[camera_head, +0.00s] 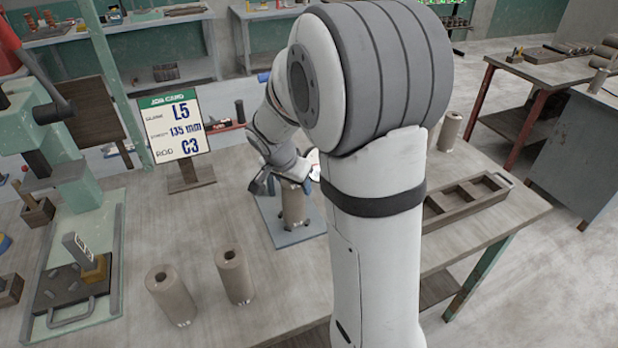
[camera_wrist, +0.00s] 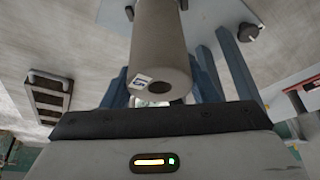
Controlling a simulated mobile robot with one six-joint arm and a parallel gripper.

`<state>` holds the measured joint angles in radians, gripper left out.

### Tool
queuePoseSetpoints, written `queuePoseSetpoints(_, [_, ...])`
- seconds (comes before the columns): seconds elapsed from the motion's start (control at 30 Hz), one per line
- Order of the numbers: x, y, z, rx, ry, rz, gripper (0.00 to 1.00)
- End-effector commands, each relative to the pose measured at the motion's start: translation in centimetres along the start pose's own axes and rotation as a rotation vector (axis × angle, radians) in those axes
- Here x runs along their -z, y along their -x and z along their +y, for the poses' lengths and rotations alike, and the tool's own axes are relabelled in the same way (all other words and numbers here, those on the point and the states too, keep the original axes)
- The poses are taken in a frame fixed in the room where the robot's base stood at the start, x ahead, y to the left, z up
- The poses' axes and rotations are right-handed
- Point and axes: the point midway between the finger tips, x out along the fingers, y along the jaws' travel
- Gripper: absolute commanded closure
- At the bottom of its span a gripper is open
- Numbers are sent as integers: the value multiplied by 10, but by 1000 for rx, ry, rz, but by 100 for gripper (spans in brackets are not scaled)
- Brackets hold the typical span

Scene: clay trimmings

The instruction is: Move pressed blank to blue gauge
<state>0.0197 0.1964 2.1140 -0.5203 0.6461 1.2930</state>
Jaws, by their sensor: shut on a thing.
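My gripper (camera_head: 286,178) is shut on a grey-brown cylindrical pressed blank (camera_head: 293,208). The blank is upright over the blue gauge's base plate (camera_head: 312,230), with small dark parts around its foot. I cannot tell whether its foot rests on the plate or is just above it. In the wrist view the blank (camera_wrist: 155,45) shows its end with a dark hole and a small white label. Blue bars (camera_wrist: 237,62) stand beside it there. A round white dial (camera_head: 314,163) is partly hidden behind my arm.
Two similar cylinders (camera_head: 171,296) (camera_head: 235,277) stand at the front of the bench, another (camera_head: 450,131) at the back right. A compartment tray (camera_head: 432,222) lies to the right. A job card (camera_head: 170,125) reading L5, 135 mm, C3 stands left. A green press (camera_head: 75,200) is far left.

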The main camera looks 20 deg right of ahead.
Motion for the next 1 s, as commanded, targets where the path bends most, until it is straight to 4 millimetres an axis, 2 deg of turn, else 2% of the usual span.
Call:
queuePoseSetpoints(0.17, [-1, -3, -1, 2, 0, 1, 100])
queuePoseSetpoints(0.2, [-1, -2, 0, 0, 1, 0, 44])
queuePoseSetpoints(0.4, [-1, -2, 0, 0, 1, 0, 27])
queuePoseSetpoints(0.47, [-1, -2, 0, 0, 1, 0, 24])
queuePoseSetpoints(0.77, [0, 2, 0, 0, 2, 0, 24])
queuePoseSetpoints(0.87, [0, 12, -1, 3, 2, 3, 24])
queuePoseSetpoints(1.0, [0, 41, -1, 5, 2, 4, 24])
